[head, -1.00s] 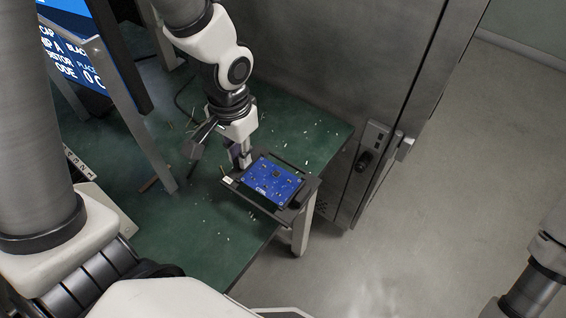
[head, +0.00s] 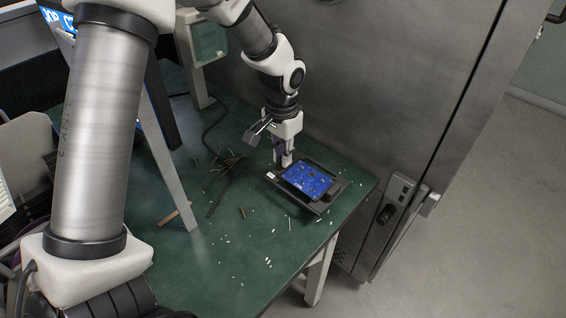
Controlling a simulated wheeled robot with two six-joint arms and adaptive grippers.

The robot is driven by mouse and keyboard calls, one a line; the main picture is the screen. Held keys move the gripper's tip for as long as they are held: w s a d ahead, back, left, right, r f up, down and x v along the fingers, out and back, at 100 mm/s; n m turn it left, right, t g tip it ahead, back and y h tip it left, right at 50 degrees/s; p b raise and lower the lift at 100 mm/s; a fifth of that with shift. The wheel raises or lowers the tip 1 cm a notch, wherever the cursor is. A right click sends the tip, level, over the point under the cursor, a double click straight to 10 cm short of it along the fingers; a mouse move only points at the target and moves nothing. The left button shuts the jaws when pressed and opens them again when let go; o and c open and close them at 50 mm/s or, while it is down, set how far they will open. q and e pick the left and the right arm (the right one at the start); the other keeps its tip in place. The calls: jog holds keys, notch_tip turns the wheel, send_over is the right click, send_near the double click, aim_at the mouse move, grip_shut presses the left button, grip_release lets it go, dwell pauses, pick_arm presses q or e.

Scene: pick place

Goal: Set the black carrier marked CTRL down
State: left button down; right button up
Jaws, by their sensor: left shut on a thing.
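The black carrier (head: 330,203) is a flat dark frame with a blue circuit board (head: 308,181) in it. It is over the green table (head: 240,275) near its right corner, roughly level. I cannot tell whether its underside touches the tabletop. My left gripper (head: 283,162) points down at the carrier's far left edge and is shut on it. A small white label shows at the carrier's left corner; its lettering is too small to read. My right gripper is out of view.
Loose wires (head: 226,162) and small white bits lie left of the carrier. A tall grey metal cabinet (head: 390,90) with a handle stands behind and right. A slanted metal post (head: 165,140) stands at left. Table is mostly clear in front.

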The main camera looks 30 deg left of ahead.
pick_arm(q)
jog(key=f, duration=0.3)
jog(key=shift+w+f, duration=0.2)
jog(key=shift+f, duration=0.15)
jog(key=shift+s, duration=0.1)
jog(key=c, duration=1.2)
grip_release()
jog(key=shift+f, duration=0.1)
notch_tip(320, 180, up, 12)
jog(key=shift+r+p, duration=0.2)
jog(key=shift+p, duration=0.35)
